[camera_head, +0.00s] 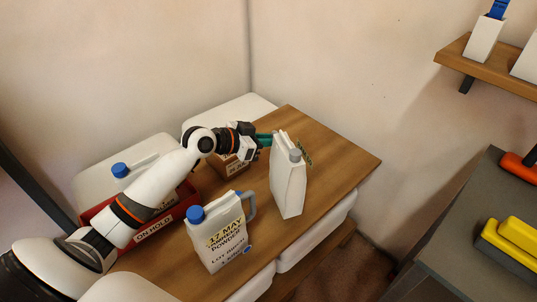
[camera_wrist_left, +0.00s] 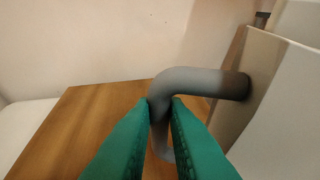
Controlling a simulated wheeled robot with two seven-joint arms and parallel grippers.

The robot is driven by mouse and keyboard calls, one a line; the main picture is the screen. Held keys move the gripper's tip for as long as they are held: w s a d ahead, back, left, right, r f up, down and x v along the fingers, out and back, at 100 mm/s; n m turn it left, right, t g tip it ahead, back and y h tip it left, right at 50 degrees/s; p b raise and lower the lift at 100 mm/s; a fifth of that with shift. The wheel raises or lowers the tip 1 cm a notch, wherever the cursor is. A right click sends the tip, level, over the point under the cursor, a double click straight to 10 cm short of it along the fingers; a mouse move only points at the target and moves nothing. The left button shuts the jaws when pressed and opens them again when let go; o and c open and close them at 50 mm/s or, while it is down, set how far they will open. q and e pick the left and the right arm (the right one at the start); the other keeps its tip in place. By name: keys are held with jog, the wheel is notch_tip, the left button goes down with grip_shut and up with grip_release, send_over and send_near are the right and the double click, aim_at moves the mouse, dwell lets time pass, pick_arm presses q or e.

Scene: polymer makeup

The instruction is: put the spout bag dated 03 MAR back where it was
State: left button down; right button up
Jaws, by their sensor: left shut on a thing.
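A white spout bag (camera_head: 288,188) with a grey cap and grey handle is upright on or just above the wooden table's right half. Its label faces right and only an edge shows, so I cannot read its date. My left gripper (camera_head: 266,140) is at its upper left side. In the left wrist view the green fingers (camera_wrist_left: 160,105) are shut on the grey handle (camera_wrist_left: 205,82) of the white bag (camera_wrist_left: 285,110). Whether its base touches the table is unclear. My right gripper is not in view.
A white jug (camera_head: 222,232) with a blue cap, labelled 17 MAY, stands at the table's front. A red tray (camera_head: 153,233) marked ON HOLD lies under my left arm. A labelled wooden box (camera_head: 234,167) sits behind. The table (camera_head: 335,160) is bare right of the bag.

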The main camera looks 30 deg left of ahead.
pick_arm(q)
notch_tip(320, 180, down, 3)
jog(key=shift+f+b, duration=0.15)
jog(key=shift+b, duration=0.15)
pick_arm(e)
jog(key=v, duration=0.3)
pick_arm(q)
jog(key=shift+f, duration=0.1)
jog(key=c, duration=1.4)
grip_release()
jog(key=shift+c, duration=0.2)
jog(key=v, duration=0.7)
jog(key=shift+s+a+r+p, duration=0.15)
jog(key=shift+s+r+p, duration=0.1)
jog(key=shift+p, duration=0.15)
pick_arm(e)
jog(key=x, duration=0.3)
